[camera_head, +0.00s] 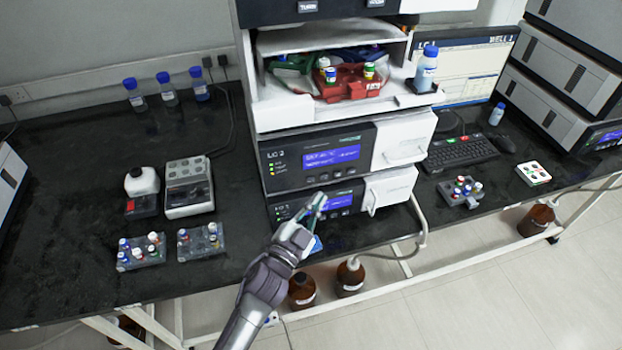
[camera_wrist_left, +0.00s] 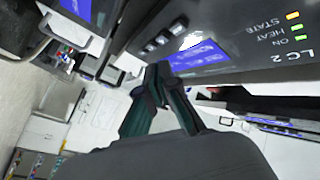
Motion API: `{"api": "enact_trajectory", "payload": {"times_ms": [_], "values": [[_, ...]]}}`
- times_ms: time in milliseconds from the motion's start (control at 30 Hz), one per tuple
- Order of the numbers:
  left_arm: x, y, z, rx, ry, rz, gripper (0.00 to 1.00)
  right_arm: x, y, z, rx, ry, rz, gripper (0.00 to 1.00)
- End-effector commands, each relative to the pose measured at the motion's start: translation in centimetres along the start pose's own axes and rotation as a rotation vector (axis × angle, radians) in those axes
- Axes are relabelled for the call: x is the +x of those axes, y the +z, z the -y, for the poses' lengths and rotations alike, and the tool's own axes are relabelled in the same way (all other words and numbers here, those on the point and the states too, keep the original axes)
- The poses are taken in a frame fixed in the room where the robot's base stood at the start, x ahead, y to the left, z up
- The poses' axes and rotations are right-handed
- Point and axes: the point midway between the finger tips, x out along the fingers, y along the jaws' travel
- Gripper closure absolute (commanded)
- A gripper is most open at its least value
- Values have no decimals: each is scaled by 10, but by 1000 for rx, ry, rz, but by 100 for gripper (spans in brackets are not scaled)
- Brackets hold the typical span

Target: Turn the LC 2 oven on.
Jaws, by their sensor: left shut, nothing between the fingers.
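The LC 2 oven (camera_head: 287,175) is the upper of two dark-fronted units in the central stack, with a blue screen and small buttons below it. In the left wrist view the LC 2 panel (camera_wrist_left: 245,45) appears upside down at upper right, with STATE, HEAT and ON lights lit yellow and green and a row of buttons (camera_wrist_left: 165,36). My left gripper (camera_head: 319,199) is shut and empty, in front of the lower unit's screen and below the LC 2 buttons. Its dark fingers (camera_wrist_left: 158,72) appear just apart from the panel; contact cannot be told. My right gripper is not in view.
The lower unit (camera_head: 345,200) has its own blue screen, partly hidden by my gripper. A white door with a handle (camera_head: 403,140) adjoins the LC 2 panel. Vial racks (camera_head: 140,256) stand on the black bench at left. Brown bottles (camera_head: 350,279) stand below the bench.

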Motion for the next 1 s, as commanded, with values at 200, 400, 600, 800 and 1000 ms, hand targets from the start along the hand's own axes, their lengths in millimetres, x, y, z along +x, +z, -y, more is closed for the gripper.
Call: {"api": "enact_trajectory", "payload": {"times_ms": [200,400,600,800,1000], "values": [[-14,-11,-10,-1,0,0,100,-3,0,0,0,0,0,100],[-16,-12,-12,1,0,0,100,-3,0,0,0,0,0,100],[-16,-12,-12,1,0,0,100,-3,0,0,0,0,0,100],[-16,-12,-12,1,0,0,100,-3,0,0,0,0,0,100],[-16,-12,-12,1,0,0,100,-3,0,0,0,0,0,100]]}}
